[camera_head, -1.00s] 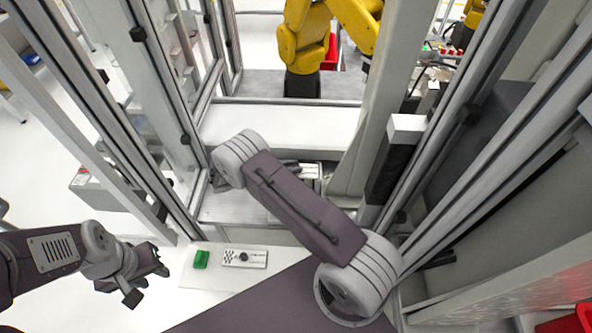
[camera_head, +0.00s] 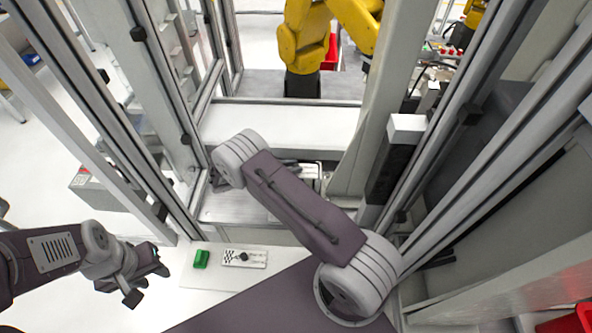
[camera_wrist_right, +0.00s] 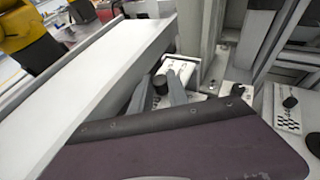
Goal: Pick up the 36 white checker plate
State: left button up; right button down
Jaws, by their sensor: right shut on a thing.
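A white plate (camera_wrist_right: 184,68) with a black knob (camera_wrist_right: 160,84) shows in the right wrist view. My right gripper (camera_wrist_right: 161,90) is shut on this knob, one grey finger at each side. Whether the plate carries a checker pattern or number cannot be read. In the head view my right arm mostly hides the gripper and plate. Another white checker plate (camera_head: 245,259) with a black knob lies on the white table at the lower middle; it seems to show at the right of the wrist view (camera_wrist_right: 289,108). My left gripper (camera_head: 148,277) hangs left of this table, holding nothing visible.
A white ledge (camera_head: 285,128) crosses behind my right arm. Metal frame posts (camera_head: 378,110) stand close on both sides. A yellow robot arm (camera_head: 303,45) stands beyond the ledge.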

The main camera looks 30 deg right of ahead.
dwell(0.3)
notch_tip(320, 180, up, 10)
jog(key=b, duration=0.2)
